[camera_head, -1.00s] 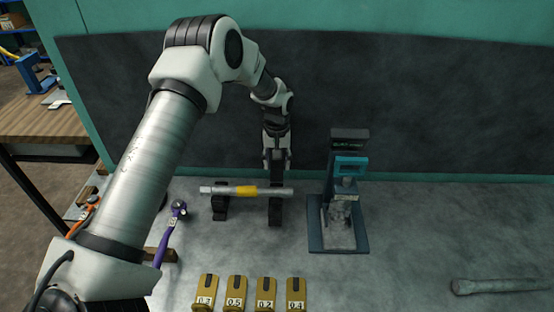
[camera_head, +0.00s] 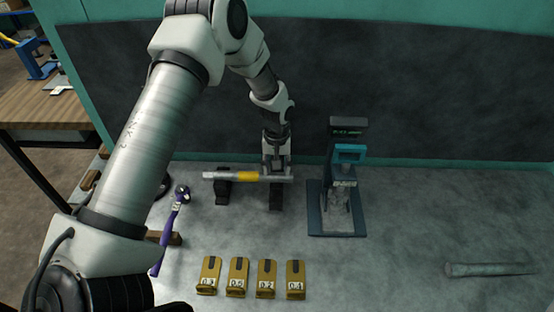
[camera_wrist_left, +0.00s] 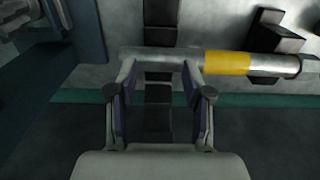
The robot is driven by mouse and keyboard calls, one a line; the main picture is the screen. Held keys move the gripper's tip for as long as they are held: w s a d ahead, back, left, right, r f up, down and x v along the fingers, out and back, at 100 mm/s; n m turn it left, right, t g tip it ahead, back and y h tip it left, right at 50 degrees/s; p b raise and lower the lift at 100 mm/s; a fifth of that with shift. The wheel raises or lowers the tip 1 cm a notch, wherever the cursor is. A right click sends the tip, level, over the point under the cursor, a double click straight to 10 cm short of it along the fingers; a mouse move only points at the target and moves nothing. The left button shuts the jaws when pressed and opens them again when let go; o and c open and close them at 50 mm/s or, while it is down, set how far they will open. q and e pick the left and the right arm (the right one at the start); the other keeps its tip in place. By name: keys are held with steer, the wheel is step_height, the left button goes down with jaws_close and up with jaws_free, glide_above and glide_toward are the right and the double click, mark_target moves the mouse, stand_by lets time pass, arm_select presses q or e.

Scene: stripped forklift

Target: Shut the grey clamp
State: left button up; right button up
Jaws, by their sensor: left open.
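No part is plainly marked as the grey clamp. The likeliest is the dark grey support (camera_head: 276,197) under the right end of a silver bar (camera_head: 221,175) with a yellow band; whether it is open or shut is unclear. My left gripper (camera_head: 277,168) is at the bar's right end, over this support. In the left wrist view, its open fingers (camera_wrist_left: 160,77) are spread, with their tips near the bar (camera_wrist_left: 150,55) and the dark support (camera_wrist_left: 158,112) between them. I cannot tell whether they touch. My right gripper is not in view.
A second dark support (camera_head: 222,193) holds the bar's left part. A small press with a blue head (camera_head: 350,153) stands close on the right. Several numbered yellow blocks (camera_head: 238,278) line the front. A purple tool (camera_head: 172,225) lies at left and a grey rod (camera_head: 490,269) at right.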

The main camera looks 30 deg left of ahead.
arm_select(q)
steer(key=o, duration=0.6)
steer(key=shift+c, duration=0.2)
step_height(320, 180, up, 12)
steer(key=shift+r, duration=0.1)
